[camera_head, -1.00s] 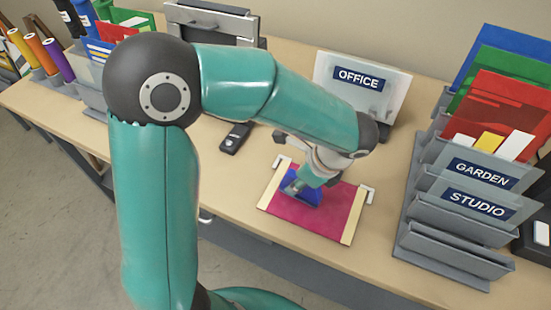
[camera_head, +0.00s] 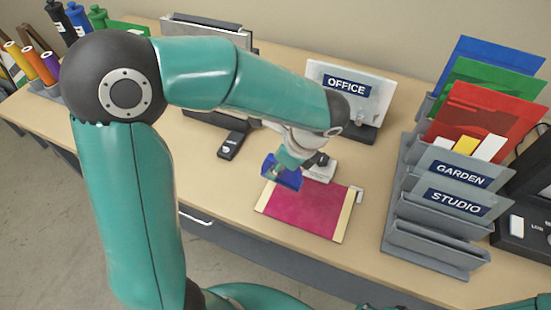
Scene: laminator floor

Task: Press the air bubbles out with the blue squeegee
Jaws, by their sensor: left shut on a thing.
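My left gripper (camera_head: 287,158) comes in from the left and is shut on the blue squeegee (camera_head: 280,174). The squeegee is over the far left corner of a magenta sheet (camera_head: 305,208) with cream strips along its left and right sides. It looks raised and tilted above the sheet; the gripper fingers are mostly hidden by the wrist. I cannot make out bubbles on the sheet at this size. My right gripper is not in view; only a bit of teal arm shows at the bottom right.
An OFFICE holder (camera_head: 349,90) stands behind the sheet. A grey rack (camera_head: 432,243) labelled GARDEN and STUDIO, with coloured folders, stands to the right. A small black device (camera_head: 231,145) lies to the left. A black machine (camera_head: 528,205) is at the far right.

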